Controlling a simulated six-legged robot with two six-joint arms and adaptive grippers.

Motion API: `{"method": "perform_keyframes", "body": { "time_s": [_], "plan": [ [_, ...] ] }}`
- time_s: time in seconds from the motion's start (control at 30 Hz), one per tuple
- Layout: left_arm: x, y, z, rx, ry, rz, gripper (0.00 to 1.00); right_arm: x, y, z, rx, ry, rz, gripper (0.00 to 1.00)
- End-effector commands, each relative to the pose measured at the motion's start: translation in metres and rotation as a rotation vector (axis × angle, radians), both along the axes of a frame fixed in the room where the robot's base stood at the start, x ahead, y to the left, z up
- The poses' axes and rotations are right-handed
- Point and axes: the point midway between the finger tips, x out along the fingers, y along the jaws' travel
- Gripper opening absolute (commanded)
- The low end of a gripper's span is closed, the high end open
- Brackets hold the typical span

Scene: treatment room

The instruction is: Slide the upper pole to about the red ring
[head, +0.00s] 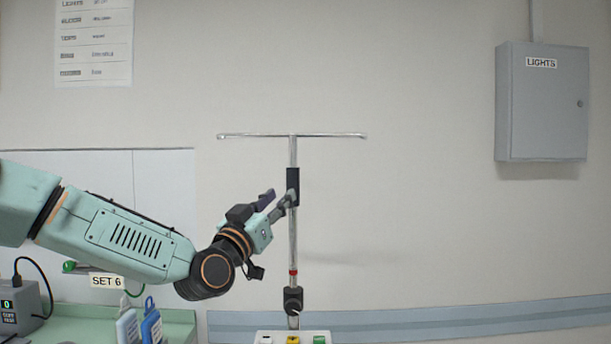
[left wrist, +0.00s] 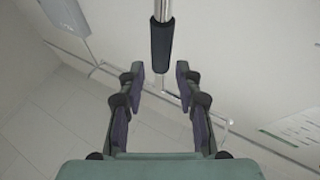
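A thin chrome upper pole (head: 293,235) stands upright with a crossbar (head: 250,135) on top. A black grip sleeve (head: 293,187) is around the pole below the crossbar. The red ring (head: 293,272) is lower on the pole, just above a black clamp with a knob (head: 293,299). My left gripper (head: 279,201) is at the pole near the sleeve's lower part. In the left wrist view, its fingers (left wrist: 160,78) are apart, with the black sleeve (left wrist: 161,48) in line with the gap, not visibly touched. My right gripper is not in view.
A green counter (head: 180,325) at lower left holds a monitor (head: 20,305) and blue-tagged items (head: 150,325). A panel with colored blocks (head: 292,338) is at the pole's foot. A grey wall cabinet (head: 545,105) is at right. The space right of the pole is clear.

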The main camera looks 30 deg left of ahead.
Motion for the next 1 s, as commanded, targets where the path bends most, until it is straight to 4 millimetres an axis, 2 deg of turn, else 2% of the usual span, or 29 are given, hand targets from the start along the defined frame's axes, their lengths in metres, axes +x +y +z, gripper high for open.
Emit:
{"method": "perform_keyframes", "body": {
  "time_s": [0.13,0.27,0.8,1.0],
  "plan": [
    [-0.002,0.003,0.003,0.042,-0.007,0.024,0.34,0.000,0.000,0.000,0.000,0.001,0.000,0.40],
    [0.005,0.005,0.006,0.049,-0.004,0.026,0.34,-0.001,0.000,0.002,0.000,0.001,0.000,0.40],
    [0.084,0.008,0.038,0.052,-0.005,0.022,0.34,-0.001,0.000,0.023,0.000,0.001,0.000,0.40],
    [0.105,0.009,0.046,0.048,-0.005,0.023,0.34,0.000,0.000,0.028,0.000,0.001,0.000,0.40]
  ]
}}
